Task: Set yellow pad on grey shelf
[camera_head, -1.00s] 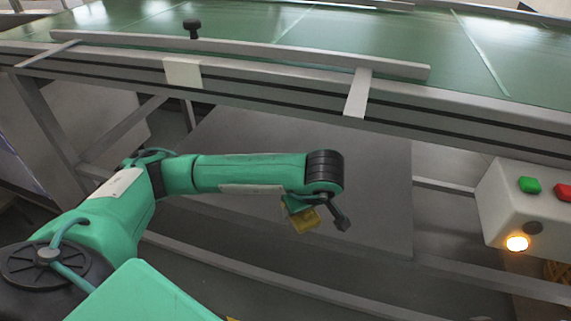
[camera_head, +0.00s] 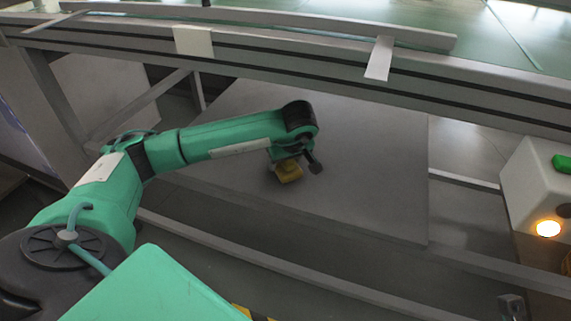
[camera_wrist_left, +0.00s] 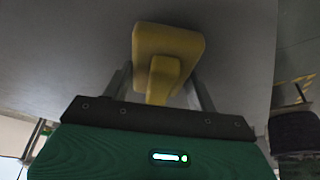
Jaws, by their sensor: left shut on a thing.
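The yellow pad (camera_head: 288,173) is a small block with a raised grip. My left gripper (camera_head: 296,162) is shut on that grip. In the left wrist view the pad (camera_wrist_left: 168,42) sits between the two fingers, its wide face turned away from the wrist. The grey shelf (camera_head: 375,180) is a flat panel under the conveyor. The pad is over the shelf, well inside its edges. I cannot tell if its underside touches the surface. The shelf also fills much of the left wrist view (camera_wrist_left: 75,55).
The conveyor frame (camera_head: 290,62) runs above and behind the shelf. A control box (camera_head: 538,185) with a green button and a lit orange lamp stands at the right. A frame rail (camera_head: 300,268) crosses in front. The shelf's right part is bare.

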